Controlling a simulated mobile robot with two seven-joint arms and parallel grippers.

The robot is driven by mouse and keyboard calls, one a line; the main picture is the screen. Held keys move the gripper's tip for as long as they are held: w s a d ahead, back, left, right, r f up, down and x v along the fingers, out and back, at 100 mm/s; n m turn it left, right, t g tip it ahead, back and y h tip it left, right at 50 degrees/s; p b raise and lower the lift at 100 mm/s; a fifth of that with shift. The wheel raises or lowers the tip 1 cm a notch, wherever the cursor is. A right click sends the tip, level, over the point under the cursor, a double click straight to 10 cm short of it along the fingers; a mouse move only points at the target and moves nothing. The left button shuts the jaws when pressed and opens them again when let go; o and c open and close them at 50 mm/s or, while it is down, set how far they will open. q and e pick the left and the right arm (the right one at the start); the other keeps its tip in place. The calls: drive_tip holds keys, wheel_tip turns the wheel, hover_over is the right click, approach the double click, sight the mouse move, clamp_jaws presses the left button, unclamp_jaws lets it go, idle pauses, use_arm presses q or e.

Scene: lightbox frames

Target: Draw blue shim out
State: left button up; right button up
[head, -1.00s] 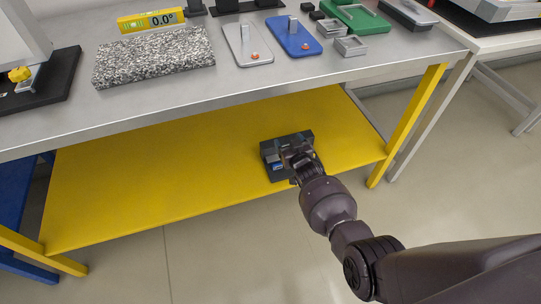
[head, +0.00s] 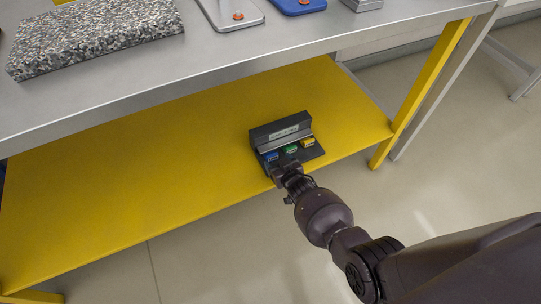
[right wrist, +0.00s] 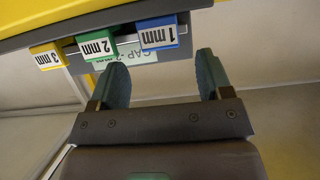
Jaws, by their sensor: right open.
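The blue shim's tab, marked 1 mm, shows in the right wrist view (right wrist: 158,35) and at the left of the row in the head view (head: 272,156). It sits in a dark holder (head: 282,130) on the yellow lower shelf. My right gripper (right wrist: 162,62) is open and empty. The blue tab lies just beyond its fingertips, roughly centred between them; I see no contact. In the head view the right gripper (head: 284,169) is at the holder's front, its fingers hard to make out. My left gripper is not in view.
A green 2 mm tab (right wrist: 97,45) is beside the blue one, close to the left fingertip, and a yellow 3 mm tab (right wrist: 47,57) is farther left. The grey tabletop (head: 225,65) overhangs the yellow shelf (head: 150,180), which is bare left of the holder.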

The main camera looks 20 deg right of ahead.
sight(273, 156)
drive_tip(key=w+f+b, duration=0.2)
drive_tip(key=w, duration=0.1)
drive_tip(key=shift+a+f, duration=0.1)
drive_tip(key=shift+w+b, duration=0.4)
drive_tip(key=shift+w, duration=0.2)
use_arm(q)
drive_tip(key=shift+w+a+r+n+t, duration=0.15)
drive_tip(key=shift+a+n+t, duration=0.25)
drive_tip(key=shift+t, duration=0.5)
use_arm(e)
drive_tip(key=shift+w, duration=0.4)
